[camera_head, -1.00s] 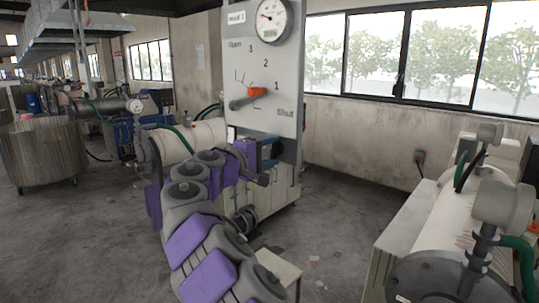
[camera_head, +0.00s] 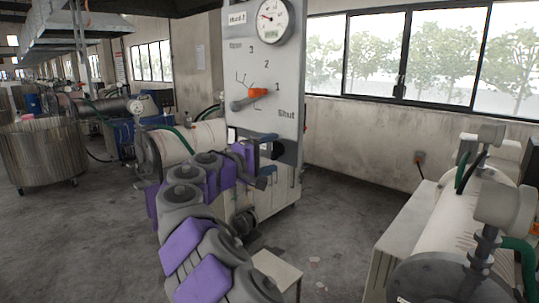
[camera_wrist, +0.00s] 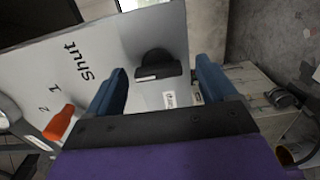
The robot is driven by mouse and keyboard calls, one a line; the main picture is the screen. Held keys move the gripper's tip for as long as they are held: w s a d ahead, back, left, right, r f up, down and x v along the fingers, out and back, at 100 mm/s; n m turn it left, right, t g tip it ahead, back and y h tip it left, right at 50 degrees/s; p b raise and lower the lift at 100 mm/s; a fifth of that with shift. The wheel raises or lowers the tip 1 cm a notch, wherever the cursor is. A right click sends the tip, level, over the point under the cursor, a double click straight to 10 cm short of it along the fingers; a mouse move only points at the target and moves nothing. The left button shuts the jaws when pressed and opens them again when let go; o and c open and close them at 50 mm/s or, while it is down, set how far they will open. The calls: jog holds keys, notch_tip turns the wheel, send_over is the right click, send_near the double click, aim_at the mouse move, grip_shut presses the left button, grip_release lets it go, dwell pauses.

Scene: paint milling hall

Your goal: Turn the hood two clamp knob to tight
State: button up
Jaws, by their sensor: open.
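A pale upright panel (camera_head: 238,62) stands ahead with a small label at its top, which is hard to read. A black knob (camera_wrist: 154,62) sits low on the panel, with a dark rounded upper part and a light mark on its bar. My gripper (camera_wrist: 163,66) is open, with one blue finger on each side of the knob in the wrist view. I cannot tell whether either finger touches it. In the head view my gripper (camera_head: 266,150) is at the panel's lower part, below the word Shut, and partly hides the knob.
A lever with an orange end (camera_head: 257,93) sits above on the panel, on a scale from Open to Shut, its orange end near 1. A round gauge (camera_head: 273,20) is at the top.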

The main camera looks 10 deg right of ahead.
jog(key=v, duration=1.6)
jog(key=shift+a+p, duration=0.35)
jog(key=shift+s, duration=0.15)
jog(key=s+d+f+m+g+y+b, duration=0.1)
jog(key=s+d+m+g, duration=0.15)
jog(key=d, duration=0.55)
jog(key=s+d+f+m+g+b, duration=0.15)
jog(key=s+d, duration=0.25)
jog(key=d, duration=0.4)
jog(key=s+d+f+g+y+b, duration=0.1)
jog(key=s+d+f+g+y, duration=0.2)
jog(key=s+d+f, duration=0.5)
jog(key=s+f+y+b, duration=0.2)
jog(key=s+f+y, duration=0.2)
jog(key=s+f, duration=0.6)
jog(key=s+a+f+m+g+y, duration=0.1)
jog(key=s+a+f+g+y, duration=0.1)
jog(key=s+a+f, duration=0.3)
jog(key=s+a+f+m+g+y, duration=0.2)
jog(key=s+a+f+g+y, duration=0.1)
jog(key=s+f, duration=0.6)
jog(key=shift+s+a+f+y, duration=0.25)
jog(key=shift+s+a+y, duration=0.65)
jog(key=shift+s, duration=1.05)
